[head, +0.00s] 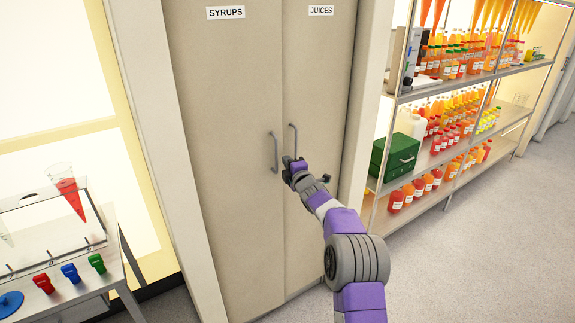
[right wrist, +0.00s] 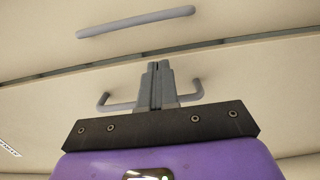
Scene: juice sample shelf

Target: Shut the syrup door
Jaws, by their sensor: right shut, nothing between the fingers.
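The syrup door (head: 225,170), labelled SYRUPS, is the left beige panel of a tall cupboard. It looks about flush with the juice door (head: 312,85), labelled JUICES, on its right; I cannot tell if a small gap is left. The syrup door's grey bar handle (head: 273,152) is also in the right wrist view (right wrist: 135,22), clear of my fingers. My right gripper (head: 289,160) is shut and empty in front of the juice door's handle (head: 293,139). In the right wrist view its fingers (right wrist: 158,68) cover the middle of that handle; contact is unclear. My left gripper is out of view.
A metal shelf (head: 415,190) with bottles and a green box (head: 396,158) stands right of the cupboard. A steel table (head: 70,255) with coloured taps is at the lower left. The grey floor (head: 480,260) at the right is clear.

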